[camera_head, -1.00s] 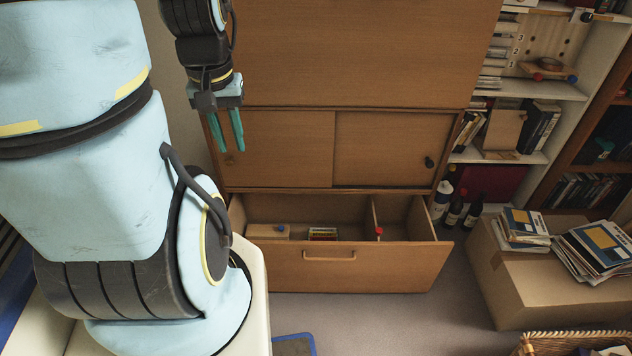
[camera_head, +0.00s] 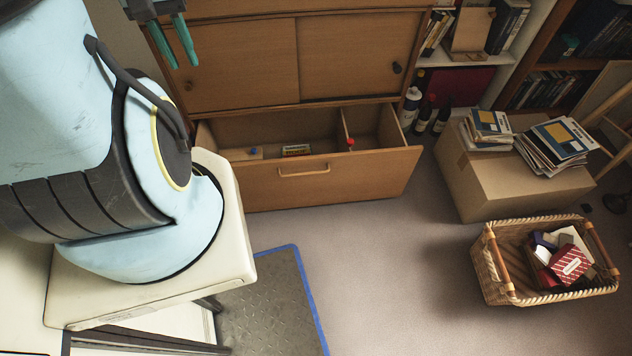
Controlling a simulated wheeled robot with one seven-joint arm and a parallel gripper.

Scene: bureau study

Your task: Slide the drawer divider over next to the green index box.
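The cabinet's bottom drawer (camera_head: 350,180) is pulled open. Inside it, a thin upright wooden divider (camera_head: 343,126) crosses the right part, with a red knob (camera_head: 350,142) at its near end. A small box with a pale, printed top (camera_head: 296,149) sits left of it near the drawer front, apart from the divider. I cannot tell whether this is the green index box; no clearly green box shows. My gripper (camera_head: 184,64) is partly cut off at the top edge, above and left of the drawer. Its two teal fingers are apart with nothing between them.
A light wooden piece with a blue knob (camera_head: 253,152) sits at the drawer's left. Bottles (camera_head: 424,116) stand right of the cabinet. A cardboard box (camera_head: 500,185) with magazines and a wicker basket (camera_head: 490,281) stand at right. Floor before the drawer is clear.

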